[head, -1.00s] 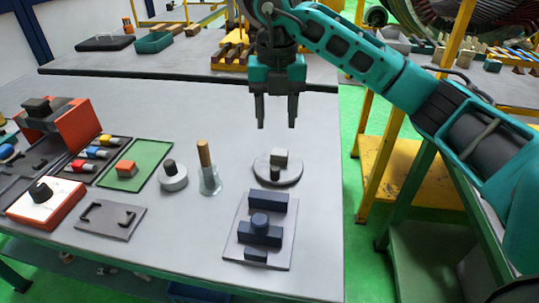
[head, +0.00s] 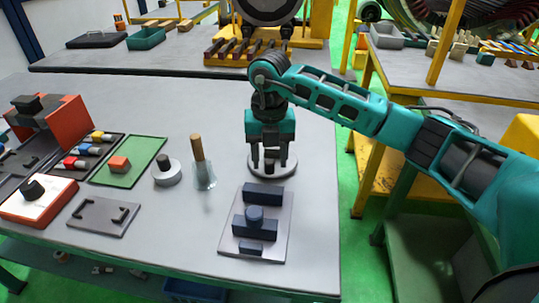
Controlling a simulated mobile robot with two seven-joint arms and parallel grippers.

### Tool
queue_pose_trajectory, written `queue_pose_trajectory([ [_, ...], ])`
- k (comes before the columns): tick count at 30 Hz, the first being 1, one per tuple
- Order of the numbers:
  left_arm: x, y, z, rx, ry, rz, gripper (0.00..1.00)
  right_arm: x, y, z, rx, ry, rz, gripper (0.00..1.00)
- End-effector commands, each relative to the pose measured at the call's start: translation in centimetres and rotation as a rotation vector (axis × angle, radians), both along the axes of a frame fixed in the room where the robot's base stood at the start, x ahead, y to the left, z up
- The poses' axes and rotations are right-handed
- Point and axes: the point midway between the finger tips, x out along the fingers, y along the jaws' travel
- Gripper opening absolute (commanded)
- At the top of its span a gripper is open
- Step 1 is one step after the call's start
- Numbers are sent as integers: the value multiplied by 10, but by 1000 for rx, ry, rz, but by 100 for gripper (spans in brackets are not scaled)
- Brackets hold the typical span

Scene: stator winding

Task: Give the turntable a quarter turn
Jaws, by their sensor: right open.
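The turntable (head: 273,177) is a flat grey disc on the table right of centre, with a small dark peg (head: 269,166) near its front and a grey block seen behind it. My right gripper (head: 269,170) is open and points down over the disc. Its two fingers stand on either side of the peg, apart from each other; whether they touch it I cannot tell. The gripper partly hides the block and the back of the disc. My left gripper is not in view.
A plate with dark blue blocks (head: 262,193) lies just in front of the turntable. A glass with a wooden-handled tool (head: 204,178) and a round grey base with a dark knob (head: 166,175) stand to the left. A green tray (head: 147,153) holds an orange block.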

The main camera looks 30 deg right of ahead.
Motion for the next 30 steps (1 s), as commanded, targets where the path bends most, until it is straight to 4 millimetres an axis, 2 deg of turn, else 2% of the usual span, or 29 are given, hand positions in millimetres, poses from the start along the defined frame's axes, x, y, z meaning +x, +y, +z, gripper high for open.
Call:
queue_pose_trajectory([
  [2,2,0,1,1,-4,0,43,0,0,0,0,0,0,48],
  [17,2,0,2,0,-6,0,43,0,0,0,0,0,0,1],
  [30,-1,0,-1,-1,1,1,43,-1,-1,1,0,-1,36,0],
])
